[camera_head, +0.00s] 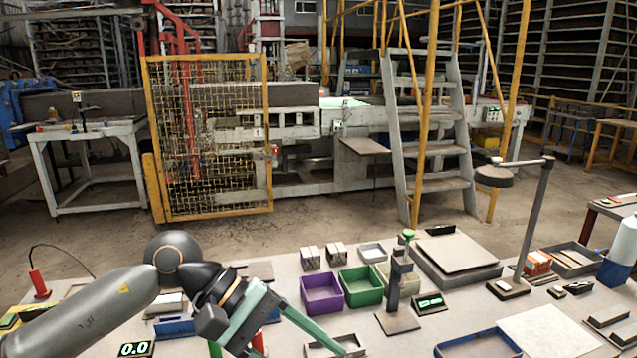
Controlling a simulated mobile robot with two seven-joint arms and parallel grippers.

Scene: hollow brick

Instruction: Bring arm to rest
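My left arm (85,315) comes in from the lower left, over the near left part of the table. Its gripper (282,345) has green fingers spread well apart, and I see nothing held between them. The lower ends of the fingers are close to the bottom edge of the view. My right arm and gripper are not in view.
The table carries a purple bin (322,293), a green bin (361,286), a grey stand (398,290), a flat grey platform (455,257) and a blue-rimmed tray (478,345). Orange bricks (538,262) and a lamp (495,176) stand at the right. A pale sheet (547,330) lies front right.

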